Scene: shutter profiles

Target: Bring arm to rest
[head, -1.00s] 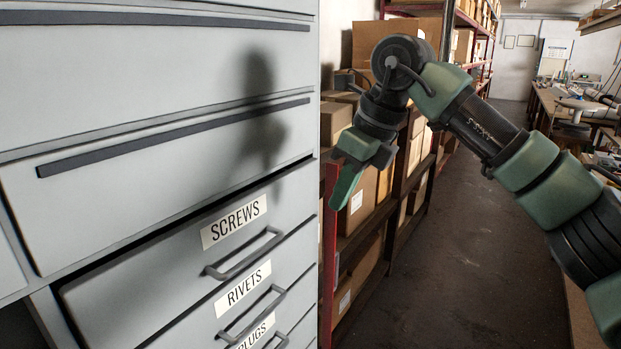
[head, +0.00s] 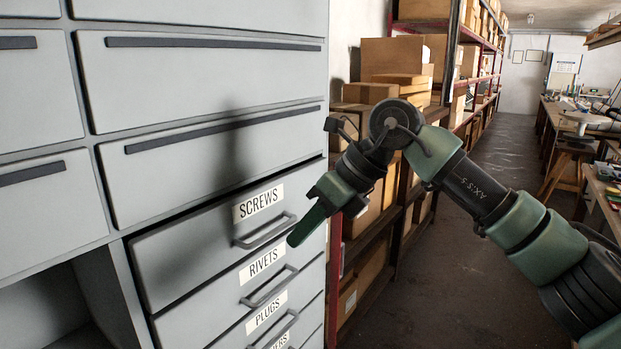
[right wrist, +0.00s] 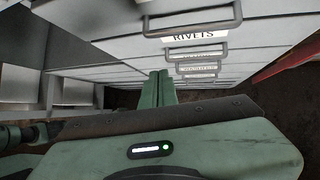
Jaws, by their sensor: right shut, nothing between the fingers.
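My right gripper (head: 306,226) is green and shut, with nothing between its fingers. In the head view it points down and left, in front of the grey cabinet near the right end of the SCREWS drawer (head: 190,240). Its closed fingers also show in the right wrist view (right wrist: 157,88), in front of the labelled drawers. I cannot tell the exact gap to the drawer fronts. The arm is bent at the elbow and comes in from the lower right. My left gripper is not in view.
Below SCREWS are the RIVETS drawer (head: 215,285) and the PLUGS drawer (head: 225,325), with protruding handles. Red-framed shelves with cardboard boxes (head: 392,57) stand behind my arm. A workbench (head: 552,110) runs along the right. The aisle floor (head: 480,140) between is clear.

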